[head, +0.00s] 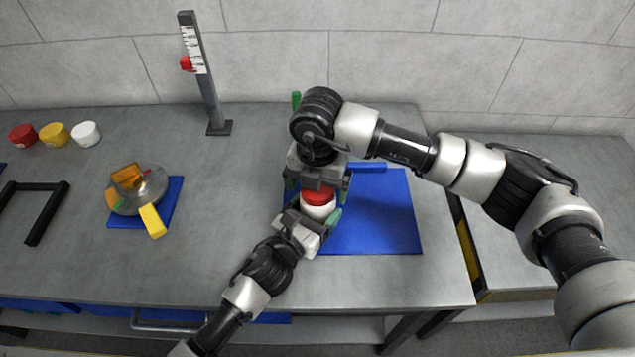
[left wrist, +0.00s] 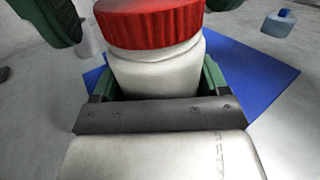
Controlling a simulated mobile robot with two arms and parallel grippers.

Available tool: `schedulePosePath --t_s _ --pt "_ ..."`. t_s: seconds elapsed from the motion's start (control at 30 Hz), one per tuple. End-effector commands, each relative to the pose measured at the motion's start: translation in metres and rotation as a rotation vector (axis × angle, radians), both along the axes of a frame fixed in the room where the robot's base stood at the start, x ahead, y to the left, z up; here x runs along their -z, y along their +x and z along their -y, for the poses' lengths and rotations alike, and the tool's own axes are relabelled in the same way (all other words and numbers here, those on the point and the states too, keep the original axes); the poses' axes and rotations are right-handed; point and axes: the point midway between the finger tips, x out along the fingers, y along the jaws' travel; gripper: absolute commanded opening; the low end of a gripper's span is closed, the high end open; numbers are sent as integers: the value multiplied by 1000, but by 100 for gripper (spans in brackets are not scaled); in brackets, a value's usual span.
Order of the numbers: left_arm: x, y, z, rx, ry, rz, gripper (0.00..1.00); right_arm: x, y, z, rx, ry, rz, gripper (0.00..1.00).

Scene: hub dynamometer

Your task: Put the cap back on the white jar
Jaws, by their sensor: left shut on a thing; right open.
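The white jar (head: 318,210) stands near the left side of the blue mat, with the red ribbed cap (head: 318,196) on its top. In the left wrist view the jar (left wrist: 155,72) and the cap (left wrist: 150,22) are large and close, the cap resting over the neck; I cannot tell if it is threaded tight. My left gripper (head: 309,217) is shut on the jar's body, green fingers on both sides. My right gripper (head: 318,187) points down from above, open, its fingers on either side of the cap and apart from it. The right hand hides part of the cap's back.
The blue mat (head: 385,215) is bare to the right. A scale post (head: 205,85) with a red slider stands behind. To the left are a metal disc (head: 150,195) with yellow and orange pieces, a black frame (head: 38,215) and red, yellow and white containers (head: 55,134).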

Motion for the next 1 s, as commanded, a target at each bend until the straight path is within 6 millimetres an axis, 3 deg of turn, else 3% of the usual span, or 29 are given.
schedulePosePath --t_s 0.17,0.5,0.7,1.0 --pt "0 0 0 0 0 0 9 -11 0 0 -1 1 1 94" --pt "0 0 0 -1 0 0 9 -80 1 -1 -2 2 4 94" --pt "0 0 0 -1 0 0 9 -110 0 0 0 0 2 94" --pt "0 0 0 -1 0 0 9 -120 0 0 0 0 0 94"
